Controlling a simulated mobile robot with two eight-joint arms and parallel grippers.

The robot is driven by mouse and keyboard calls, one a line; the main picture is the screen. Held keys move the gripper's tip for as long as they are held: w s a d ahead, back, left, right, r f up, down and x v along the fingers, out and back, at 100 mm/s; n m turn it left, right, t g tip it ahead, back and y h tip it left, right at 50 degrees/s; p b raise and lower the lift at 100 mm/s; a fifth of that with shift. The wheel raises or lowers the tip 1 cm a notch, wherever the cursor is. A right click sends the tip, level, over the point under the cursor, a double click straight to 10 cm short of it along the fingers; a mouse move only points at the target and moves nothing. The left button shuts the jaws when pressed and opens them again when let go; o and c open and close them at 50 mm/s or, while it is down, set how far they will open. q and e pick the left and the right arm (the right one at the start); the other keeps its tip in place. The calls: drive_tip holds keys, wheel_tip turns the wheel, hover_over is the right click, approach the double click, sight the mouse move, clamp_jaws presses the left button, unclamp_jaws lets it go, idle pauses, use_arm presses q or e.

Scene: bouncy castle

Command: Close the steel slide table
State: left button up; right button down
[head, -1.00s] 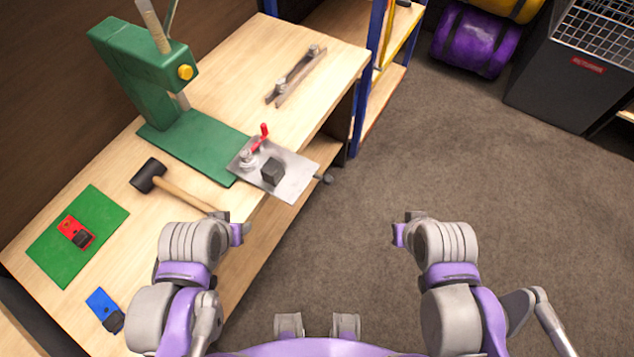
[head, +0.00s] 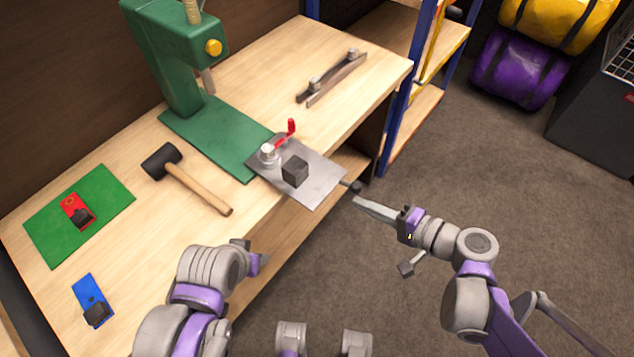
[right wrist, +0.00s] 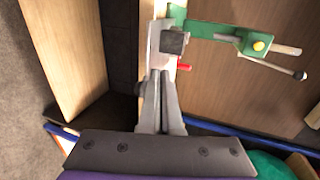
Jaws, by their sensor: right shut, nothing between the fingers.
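The steel slide table (head: 322,186) is a flat grey plate sticking out past the workbench's front edge from the green press base (head: 208,137). It carries a dark block (head: 295,171) and a clamp with a red handle (head: 284,137). A dark knob (head: 354,187) is at its outer end. My right gripper (head: 359,201) is shut and empty, its tips close by the knob; I cannot tell if they touch. In the right wrist view the shut fingers (right wrist: 160,76) point at the plate (right wrist: 154,48), beside the knob (right wrist: 139,89). My left gripper (head: 256,256) is low by the bench edge, its jaws unclear.
On the workbench (head: 125,240) lie a mallet (head: 198,188), a red clamp on a green mat (head: 112,188), a blue clamp (head: 88,290) and a metal bar (head: 333,79). A blue-framed shelf (head: 405,105) stands beyond. Open carpet (head: 480,165) lies to the right.

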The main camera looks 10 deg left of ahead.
drive_tip(key=b, duration=0.1)
approach(305, 176)
drive_tip(key=x, duration=0.5)
drive_tip(key=shift+w+a+f, duration=0.1)
drive_tip(key=shift+f, duration=0.35)
drive_tip(key=shift+w+a, duration=0.3)
drive_tip(key=shift+a, duration=0.15)
drive_tip(key=w+a, duration=0.3)
drive_tip(key=a, duration=0.2)
drive_tip(key=w+a, duration=0.2)
drive_tip(key=a, duration=0.3)
drive_tip(key=w+a+b, duration=0.1)
drive_tip(key=w+a, duration=0.2)
drive_tip(key=a, duration=0.2)
drive_tip(key=shift+w, duration=0.35)
drive_tip(key=shift+r, duration=0.1)
drive_tip(key=shift+a, duration=0.1)
